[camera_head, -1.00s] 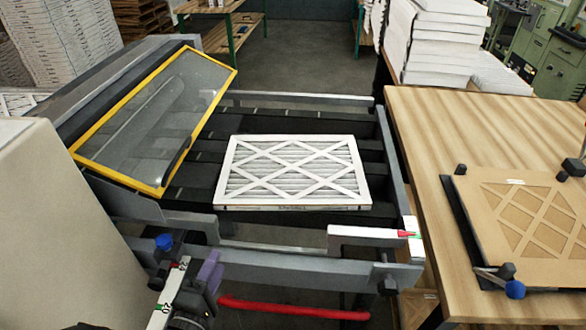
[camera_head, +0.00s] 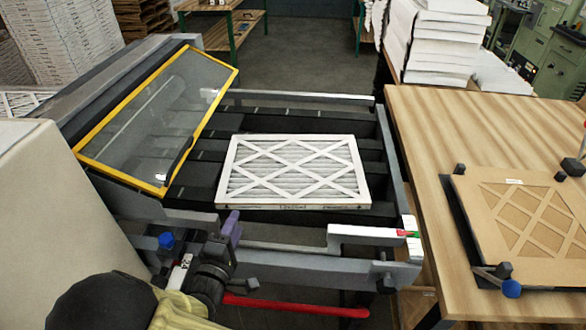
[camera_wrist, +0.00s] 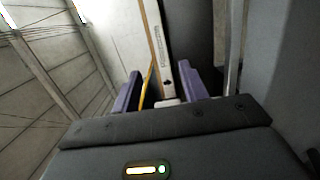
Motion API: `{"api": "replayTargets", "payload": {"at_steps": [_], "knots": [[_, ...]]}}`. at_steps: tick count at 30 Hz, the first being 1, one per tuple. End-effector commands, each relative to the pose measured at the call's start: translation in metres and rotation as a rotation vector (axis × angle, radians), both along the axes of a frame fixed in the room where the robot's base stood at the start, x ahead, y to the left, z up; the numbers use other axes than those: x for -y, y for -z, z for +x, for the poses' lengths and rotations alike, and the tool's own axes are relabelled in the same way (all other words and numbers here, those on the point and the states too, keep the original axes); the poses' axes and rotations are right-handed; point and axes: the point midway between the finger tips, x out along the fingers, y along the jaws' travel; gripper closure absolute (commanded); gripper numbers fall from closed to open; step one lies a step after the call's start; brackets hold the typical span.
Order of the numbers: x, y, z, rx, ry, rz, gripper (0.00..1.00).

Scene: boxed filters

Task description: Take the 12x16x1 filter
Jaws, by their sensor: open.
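The white-framed filter (camera_head: 293,172) with crossed strips over a pleated face lies flat on the dark conveyor (camera_head: 205,160). Its front edge bears print too small to read, so its size cannot be confirmed. My gripper (camera_head: 230,232), with purple fingers, is left of and nearer than the filter's front edge in the head view. In the wrist view my gripper (camera_wrist: 160,82) is open, its two purple fingers apart. A narrow printed edge of the filter (camera_wrist: 163,45) shows beyond and between the fingertips. No contact shows.
A yellow-framed clear guard (camera_head: 155,118) slopes up at the conveyor's left. A grey front rail (camera_head: 310,268) and a white bar with a red-and-green tip (camera_head: 372,231) lie on the near side. A wooden table (camera_head: 430,130) with a clamped brown lattice panel (camera_head: 525,215) stands right.

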Motion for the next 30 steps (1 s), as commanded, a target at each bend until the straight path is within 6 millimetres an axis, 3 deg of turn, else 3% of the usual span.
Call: {"api": "replayTargets", "payload": {"at_steps": [13,29,30], "knots": [[0.011,0.003,0.049,0.001,0.001,0.000,0.56],[0.011,0.004,0.050,0.000,0.000,0.000,0.56],[0.011,0.004,0.050,0.000,0.000,0.000,0.62]]}}
